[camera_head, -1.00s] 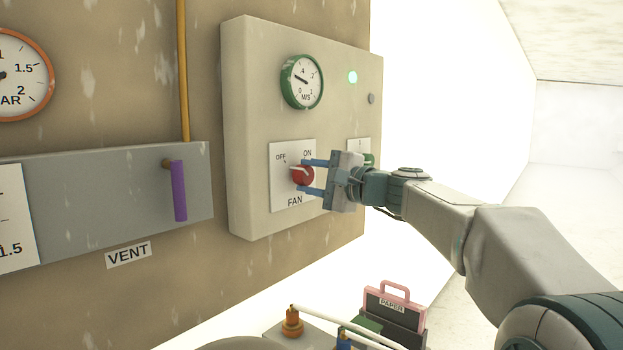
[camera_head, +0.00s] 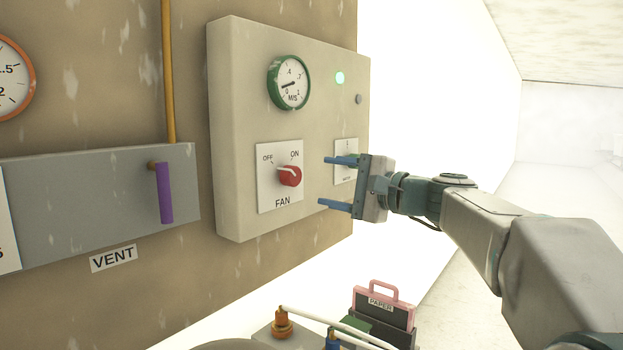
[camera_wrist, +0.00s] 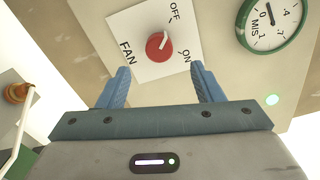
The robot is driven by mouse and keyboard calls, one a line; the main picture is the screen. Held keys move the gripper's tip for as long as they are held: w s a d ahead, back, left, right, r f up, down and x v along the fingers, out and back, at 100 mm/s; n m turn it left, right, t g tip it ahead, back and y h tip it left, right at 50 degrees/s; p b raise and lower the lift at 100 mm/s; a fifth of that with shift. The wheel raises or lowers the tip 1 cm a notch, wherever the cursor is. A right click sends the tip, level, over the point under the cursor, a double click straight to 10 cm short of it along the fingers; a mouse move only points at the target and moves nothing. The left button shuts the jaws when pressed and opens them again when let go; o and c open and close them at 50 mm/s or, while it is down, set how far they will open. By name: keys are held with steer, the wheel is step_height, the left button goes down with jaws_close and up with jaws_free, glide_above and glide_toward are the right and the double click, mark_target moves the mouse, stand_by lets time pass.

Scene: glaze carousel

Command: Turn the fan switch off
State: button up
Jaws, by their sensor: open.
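The fan switch is a red round knob (camera_head: 289,176) with a white pointer, on a white plate (camera_head: 266,190) marked OFF, ON and FAN. Its pointer is turned toward OFF; in the wrist view the knob (camera_wrist: 159,46) shows the same. My gripper (camera_head: 323,181) is open and empty, its two blue fingers apart, standing off from the panel to the right of the knob. In the wrist view my gripper (camera_wrist: 160,70) has the knob ahead, beyond and between the fingertips, not touched. The green-rimmed M/S gauge (camera_head: 289,83) above has its needle near 0.
A lit green lamp (camera_head: 340,78) and a grey button (camera_head: 359,99) are on the panel box (camera_head: 228,130). A second small plate (camera_head: 345,158) is partly behind my gripper. Left is a purple VENT lever (camera_head: 165,193). Below stands a pink-handled PAPER box (camera_head: 384,300).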

steer(key=v, duration=0.5)
steer(key=shift+p, duration=0.3)
steer(key=s+a+f+n+g+h+p, duration=0.25)
steer(key=s+f+g+h+p, duration=0.35)
steer(key=s+p, duration=0.5)
steer(key=s+d+f+n+g+h+p, duration=0.2)
steer(key=s+d+f+n+h+p, duration=0.2)
steer(key=s+p, duration=0.9)
steer(key=d+n+h, duration=0.3)
steer(key=d+h, duration=0.1)
steer(key=d, duration=0.1)
steer(key=shift+s+d+n+p, duration=0.15)
steer(key=shift+n+p, duration=0.15)
steer(key=shift+n, duration=0.05)
steer(key=shift+f, duration=0.1)
steer(key=c, duration=0.5)
